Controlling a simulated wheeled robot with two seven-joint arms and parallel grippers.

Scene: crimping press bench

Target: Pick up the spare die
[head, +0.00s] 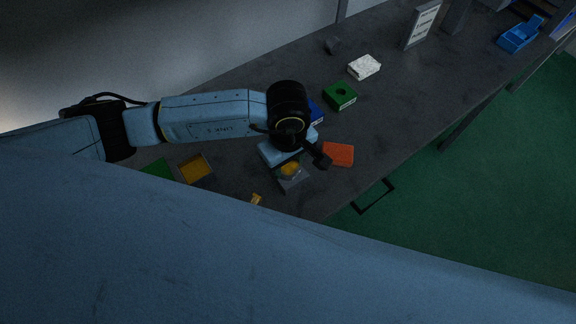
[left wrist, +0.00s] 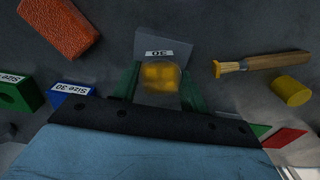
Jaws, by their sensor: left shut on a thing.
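My left gripper (head: 293,170) reaches in from the left in the head view, low over the dark bench. In the left wrist view its two dark green fingers (left wrist: 160,85) are closed on the sides of a small yellow piece (left wrist: 160,76) with a hazy, clear-looking surround. The yellow piece also shows in the head view (head: 290,170). A grey plate (left wrist: 177,47) marked 30 lies just beyond it; I cannot tell whether they are joined. A blue block (left wrist: 72,92) labelled Size 30 and a green block (left wrist: 18,92) with a hole stand nearby. My right gripper is out of view.
An orange block (head: 338,154) lies right of the gripper. A brush (left wrist: 262,62) and yellow cylinder (left wrist: 291,91) lie on the other side.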

